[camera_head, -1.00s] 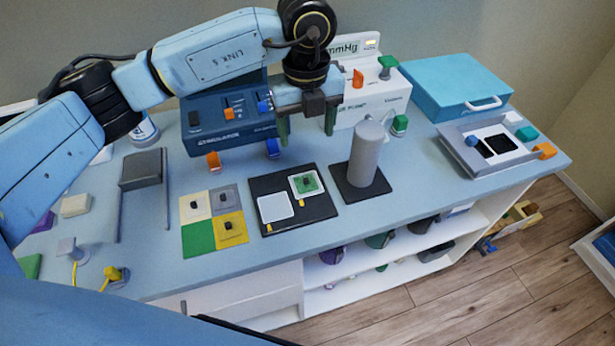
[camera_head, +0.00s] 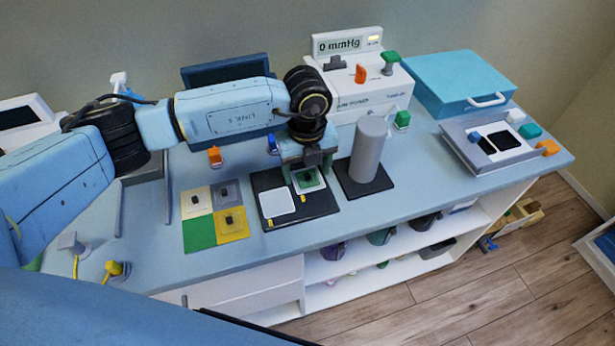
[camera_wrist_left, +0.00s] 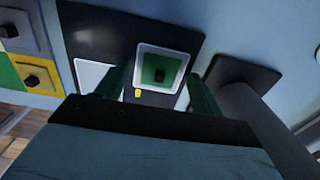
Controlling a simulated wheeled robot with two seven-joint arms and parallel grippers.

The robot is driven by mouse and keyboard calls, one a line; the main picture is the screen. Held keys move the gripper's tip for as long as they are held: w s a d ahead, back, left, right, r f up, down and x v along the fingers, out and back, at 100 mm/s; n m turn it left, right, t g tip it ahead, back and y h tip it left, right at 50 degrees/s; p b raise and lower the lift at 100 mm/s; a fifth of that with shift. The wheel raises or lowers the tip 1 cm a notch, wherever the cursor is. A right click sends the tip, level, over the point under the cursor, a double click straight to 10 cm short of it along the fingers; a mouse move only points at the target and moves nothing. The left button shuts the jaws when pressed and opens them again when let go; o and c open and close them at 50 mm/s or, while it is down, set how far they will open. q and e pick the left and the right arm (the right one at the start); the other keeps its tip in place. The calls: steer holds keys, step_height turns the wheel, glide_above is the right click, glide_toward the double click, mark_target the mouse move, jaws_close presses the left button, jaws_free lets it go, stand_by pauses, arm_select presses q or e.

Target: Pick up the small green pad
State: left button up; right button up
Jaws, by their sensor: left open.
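The small green pad (camera_head: 309,179) has a black knob on top and lies in a white-rimmed square on a black tray (camera_head: 318,205). In the left wrist view the green pad (camera_wrist_left: 160,68) sits between the two fingers. My left gripper (camera_head: 307,181) is open, pointing down directly over the pad, with one finger on either side of it. In the left wrist view the gripper (camera_wrist_left: 160,88) shows both dark green fingers apart, with nothing held. Part of the pad is hidden by the gripper in the head view. My right gripper is not in view.
A grey cylinder (camera_head: 368,150) on a black base stands close to the right of the gripper. A coloured four-square board (camera_head: 231,222) lies left of the tray. The white pump box (camera_head: 362,90) stands behind.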

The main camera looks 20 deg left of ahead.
mark_target(307, 173)
arm_select(q)
steer(key=c, duration=0.9)
step_height(307, 173, up, 10)
stand_by(0.3)
